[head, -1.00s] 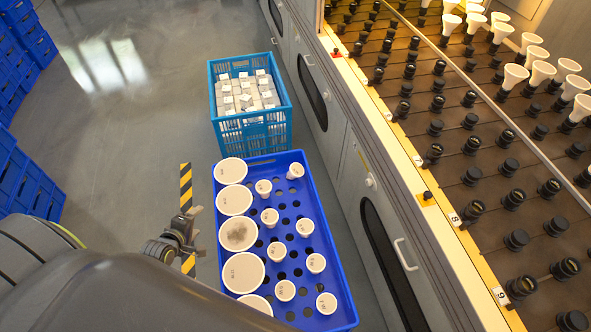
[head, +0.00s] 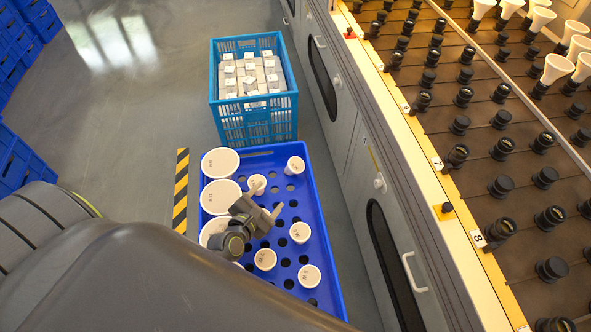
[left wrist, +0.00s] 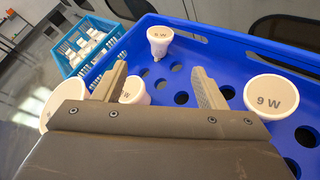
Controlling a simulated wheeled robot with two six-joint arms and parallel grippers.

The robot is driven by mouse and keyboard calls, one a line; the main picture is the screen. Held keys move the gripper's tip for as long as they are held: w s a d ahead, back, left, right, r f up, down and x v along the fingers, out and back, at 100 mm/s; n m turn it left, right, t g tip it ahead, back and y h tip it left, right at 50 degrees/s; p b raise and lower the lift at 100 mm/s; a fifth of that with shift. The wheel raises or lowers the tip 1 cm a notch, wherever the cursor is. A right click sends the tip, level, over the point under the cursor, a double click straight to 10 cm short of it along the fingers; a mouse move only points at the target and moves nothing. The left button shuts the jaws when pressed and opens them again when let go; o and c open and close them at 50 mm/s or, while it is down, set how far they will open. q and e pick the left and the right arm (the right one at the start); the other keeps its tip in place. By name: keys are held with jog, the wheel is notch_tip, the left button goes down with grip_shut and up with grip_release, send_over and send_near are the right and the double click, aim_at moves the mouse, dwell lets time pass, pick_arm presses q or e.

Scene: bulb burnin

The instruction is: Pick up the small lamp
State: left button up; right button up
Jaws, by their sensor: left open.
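Several small white lamps stand face up in the blue tray. In the head view one (head: 256,184) is just beyond my left gripper (head: 262,206), one (head: 295,165) is at the far right corner, and others (head: 300,232) (head: 265,259) (head: 309,275) are nearer. My left gripper is open above the tray, with no lamp seen held. In the left wrist view, its fingers (left wrist: 160,82) have a small lamp (left wrist: 133,90) partly hidden beside the left finger. A lamp marked 9 W (left wrist: 271,97) is right of the right finger, and another lamp (left wrist: 159,38) stands farther off.
Large white lamps (head: 220,163) line the tray's left side, partly hidden by my arm. A light-blue crate (head: 256,124) of small boxes stands beyond the tray (head: 323,230). A bench with rows of black sockets (head: 500,186) runs along the right. Open floor lies left.

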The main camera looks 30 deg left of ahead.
pick_arm(q)
jog(key=b, duration=0.2)
send_near(294, 168)
jog(key=x, duration=0.4)
jog(key=shift+d+r, duration=0.15)
jog(key=shift+d, duration=0.1)
jog(key=x, duration=0.1)
jog(key=b+x, duration=0.1)
jog(key=x, duration=0.1)
jog(key=b+x, duration=0.1)
jog(key=x, duration=0.1)
jog(key=shift+w+a+f, duration=0.1)
jog(key=shift+a+f, duration=0.1)
jog(key=shift+a, duration=0.1)
jog(key=shift+r, duration=0.1)
pick_arm(e)
jog(key=w+f, duration=0.3)
jog(key=shift+d, duration=0.2)
pick_arm(q)
jog(key=shift+c, duration=0.2)
jog(key=c, duration=0.7)
